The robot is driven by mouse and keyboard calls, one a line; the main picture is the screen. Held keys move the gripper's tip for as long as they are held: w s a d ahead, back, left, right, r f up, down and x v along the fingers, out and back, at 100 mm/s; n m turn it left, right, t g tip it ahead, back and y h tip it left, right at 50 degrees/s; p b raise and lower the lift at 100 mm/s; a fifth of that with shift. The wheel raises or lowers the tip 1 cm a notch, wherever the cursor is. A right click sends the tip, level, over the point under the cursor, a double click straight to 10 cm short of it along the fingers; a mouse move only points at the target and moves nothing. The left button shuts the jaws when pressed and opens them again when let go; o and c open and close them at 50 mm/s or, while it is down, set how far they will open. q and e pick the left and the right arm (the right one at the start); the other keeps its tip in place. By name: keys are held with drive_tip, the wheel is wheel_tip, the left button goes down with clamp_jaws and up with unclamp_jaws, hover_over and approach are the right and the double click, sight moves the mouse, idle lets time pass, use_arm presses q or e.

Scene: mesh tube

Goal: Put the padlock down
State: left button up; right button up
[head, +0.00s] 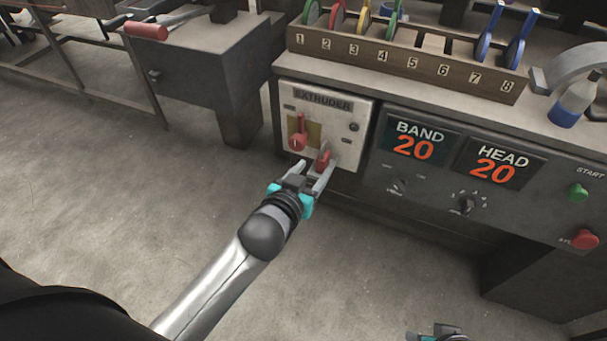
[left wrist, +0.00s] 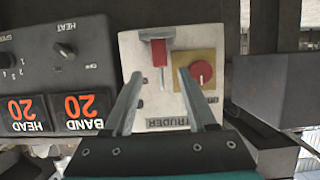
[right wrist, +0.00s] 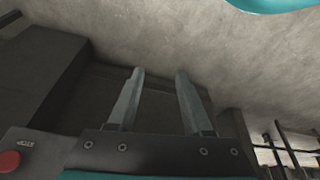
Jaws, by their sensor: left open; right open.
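A red piece that looks like the padlock (head: 323,160) is at the lower right of the pale EXTRUDER panel (head: 362,112). In the left wrist view the red piece (left wrist: 158,54) shows under a small ledge, between the finger lines. My left gripper (head: 314,168) is open in front of it, one fingertip on each side; I cannot tell whether they touch it. A red switch (head: 297,142) on a yellow plate (left wrist: 182,62) is beside it. My right gripper (right wrist: 158,75) is open and empty over the floor; only a bit shows in the head view.
A numbered wooden rack (head: 420,66) with coloured tags stands on the bench above the panel. BAND (head: 414,143) and HEAD (head: 493,163) displays and green and red buttons are to the right. A grey box (head: 200,62) stands left. The floor (head: 110,200) is clear.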

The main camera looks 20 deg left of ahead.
use_arm(q)
drive_tip(key=s+f+m+g, duration=0.1)
drive_tip(key=s+f+g, duration=0.4)
drive_tip(key=s+f, duration=0.3)
drive_tip(key=s+f+g+p, duration=0.1)
drive_tip(key=s+f+g, duration=0.4)
drive_tip(key=s, duration=0.8)
wheel_tip(320, 180, down, 3)
drive_tip(key=shift+a+f+m+g, duration=0.1)
drive_tip(key=shift+a+m+g, duration=0.3)
use_arm(e)
drive_tip(key=f, duration=0.1)
drive_tip(key=s+f, duration=0.1)
drive_tip(key=f, duration=0.1)
drive_tip(key=shift+f+g, duration=0.25)
drive_tip(key=shift+g, duration=0.05)
use_arm(q)
drive_tip(key=shift+w, duration=0.15)
